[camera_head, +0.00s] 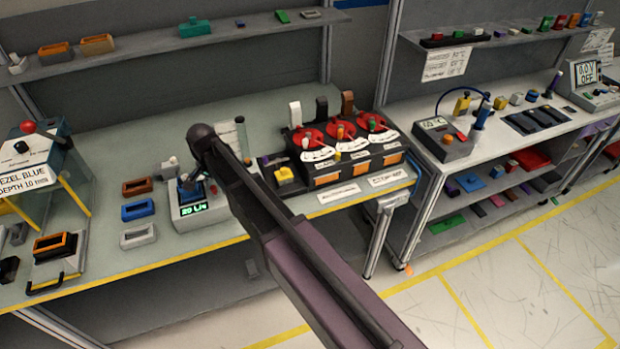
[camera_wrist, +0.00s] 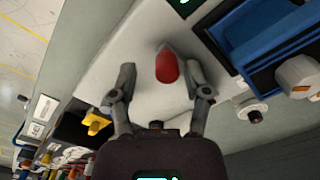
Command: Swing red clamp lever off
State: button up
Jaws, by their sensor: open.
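The red clamp lever (camera_wrist: 167,66) shows in the wrist view as a rounded red handle on a pale, light-coloured unit (camera_wrist: 150,30). My gripper (camera_wrist: 160,70) is open, with one finger on each side of the red handle and visible gaps between. I cannot tell how deep the fingers reach around it. In the head view my arm extends over the bench to a unit with a green-lit display (camera_head: 193,209). A small red part (camera_head: 213,188) shows beside my arm there. My fingers are not clear in that view.
A blue tray (camera_wrist: 265,35) is close at right in the wrist view.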

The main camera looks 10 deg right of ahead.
jog(key=n, duration=0.2)
jog(key=w+d+n, duration=0.1)
jog(key=n, duration=0.3)
jog(key=shift+w+d, duration=0.25)
jog(key=shift+d, duration=0.15)
jog(key=n, duration=0.1)
jog(key=w+n, duration=0.1)
jog(key=n, duration=0.2)
jog(key=shift+w+d, duration=0.25)
jog(key=shift+d, duration=0.1)
jog(key=w+n, duration=0.1)
jog(key=n, duration=0.2)
jog(key=shift+w+d, duration=0.1)
jog(key=shift+w, duration=0.05)
notch_tip(320, 180, up, 14)
jog(key=p, duration=1.4)
jog(key=s+d+f+m+b, duration=0.1)
jog(key=s+d, duration=0.3)
jog(key=d, duration=0.4)
jog(key=s+d+f+m+b, duration=0.1)
jog(key=s+d+f+b, duration=0.3)
jog(key=d, duration=0.4)
jog(key=s+d+f+b, duration=0.2)
jog(key=s+d, duration=0.1)
jog(key=d, duration=0.5)
jog(key=shift+s+d+f+m, duration=0.15)
jog(key=shift+s+d+m, duration=0.25)
jog(key=shift+w+a, duration=0.1)
